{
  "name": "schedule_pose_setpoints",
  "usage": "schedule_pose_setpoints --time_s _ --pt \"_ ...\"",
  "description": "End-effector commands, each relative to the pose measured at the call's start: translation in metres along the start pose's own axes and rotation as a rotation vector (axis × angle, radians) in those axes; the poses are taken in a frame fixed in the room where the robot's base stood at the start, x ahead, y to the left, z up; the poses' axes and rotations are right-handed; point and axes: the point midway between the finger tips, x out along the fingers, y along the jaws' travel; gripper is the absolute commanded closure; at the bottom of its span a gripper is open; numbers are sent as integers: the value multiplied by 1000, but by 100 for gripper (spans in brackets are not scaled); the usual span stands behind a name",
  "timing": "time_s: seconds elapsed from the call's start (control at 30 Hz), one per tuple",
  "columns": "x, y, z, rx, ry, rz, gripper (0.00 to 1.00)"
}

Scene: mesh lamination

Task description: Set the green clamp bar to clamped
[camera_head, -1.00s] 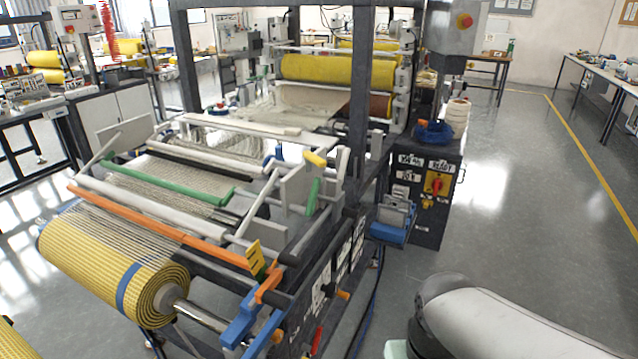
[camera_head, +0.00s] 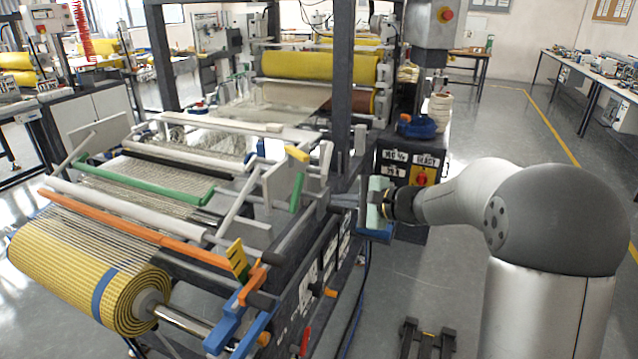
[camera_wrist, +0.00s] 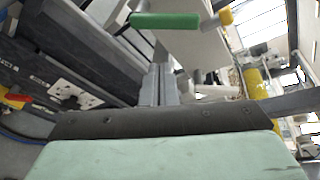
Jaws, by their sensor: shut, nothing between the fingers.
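The green clamp bar (camera_head: 145,180) lies across the mesh web on the left part of the machine, between a black bar and a white roller. A short green handle (camera_head: 297,191) stands on a lever plate at the machine's near right side, below a yellow grip (camera_head: 297,154). The green handle also shows at the top of the wrist view (camera_wrist: 165,20). My gripper (camera_head: 326,202) points left, just right of the green handle and a little below it, beside the machine's side frame. Its fingers (camera_wrist: 160,84) are shut, empty and apart from the handle in the wrist view.
An orange bar (camera_head: 120,221) with a yellow plate crosses the front, above the yellow mesh roll (camera_head: 85,265). A dark upright post (camera_head: 341,100) rises just behind my gripper. A control cabinet with a red switch (camera_head: 422,178) stands behind my wrist. The right floor is open.

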Motion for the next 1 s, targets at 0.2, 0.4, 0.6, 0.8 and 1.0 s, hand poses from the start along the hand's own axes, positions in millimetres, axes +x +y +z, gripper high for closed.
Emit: schedule_pose_setpoints --time_s 0.2,0.4,0.6,0.8,1.0 --pt "6 -23 -25 69 8 -115 100" --pt "6 -24 -26 72 9 -121 100" --pt "10 -24 -25 72 8 -119 100" --pt "36 -28 -24 72 5 -117 100" --pt "80 -34 -24 72 6 -116 100"
